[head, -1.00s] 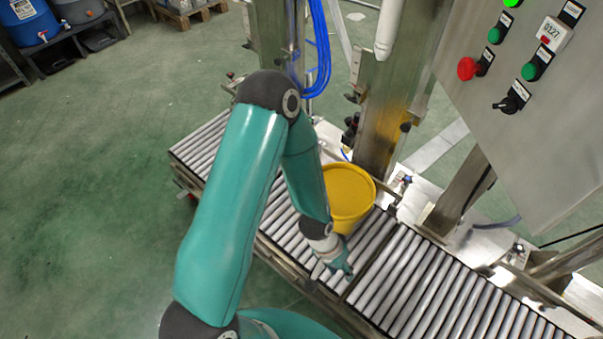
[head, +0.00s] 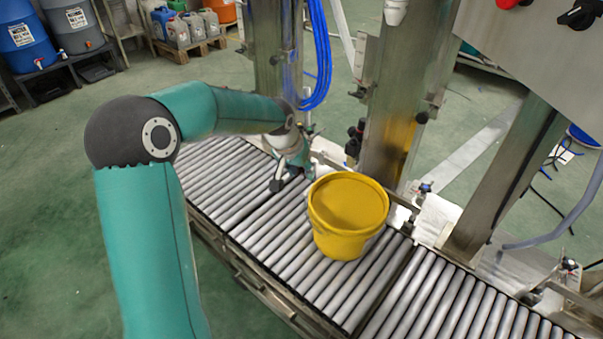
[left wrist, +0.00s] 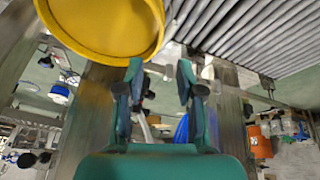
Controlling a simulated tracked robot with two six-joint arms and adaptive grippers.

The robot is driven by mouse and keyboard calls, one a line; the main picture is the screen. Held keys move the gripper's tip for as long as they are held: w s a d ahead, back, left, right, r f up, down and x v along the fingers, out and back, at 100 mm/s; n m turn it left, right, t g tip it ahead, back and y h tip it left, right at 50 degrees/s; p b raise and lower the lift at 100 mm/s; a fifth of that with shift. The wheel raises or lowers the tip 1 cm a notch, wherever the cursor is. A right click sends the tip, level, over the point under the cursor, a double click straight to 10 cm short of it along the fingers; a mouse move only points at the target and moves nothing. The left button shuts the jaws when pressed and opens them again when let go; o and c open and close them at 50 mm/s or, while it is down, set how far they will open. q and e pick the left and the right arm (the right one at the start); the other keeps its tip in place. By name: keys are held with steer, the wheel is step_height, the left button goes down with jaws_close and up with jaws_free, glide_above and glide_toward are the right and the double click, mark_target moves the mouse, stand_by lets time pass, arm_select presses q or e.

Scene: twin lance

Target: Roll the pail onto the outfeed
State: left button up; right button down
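The yellow pail (head: 345,240) stands upright, lid on, on the middle section of the roller conveyor (head: 290,255). Just right of it is a seam, and another roller section (head: 460,305) runs on to the right; no label shows which section is the outfeed. My left gripper (head: 291,178) is low over the rollers, left of and behind the pail, apart from it. In the left wrist view the pail (left wrist: 105,25) fills the upper left, and the left gripper (left wrist: 161,80) has its fingers spread with nothing between them. My right gripper is not in view.
Steel posts (head: 395,120) and a guide rail stand along the conveyor's far side, close behind the pail. A control panel (head: 540,40) hangs at the upper right. Blue and grey drums (head: 25,45) stand far left. The rollers right of the pail are clear.

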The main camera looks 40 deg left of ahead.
mark_target(311, 192)
arm_select(q)
steer(key=b+x, duration=0.3)
steer(key=x, duration=1.2)
steer(key=shift+s, duration=0.1)
steer(key=shift+r, duration=0.1)
jaws_close()
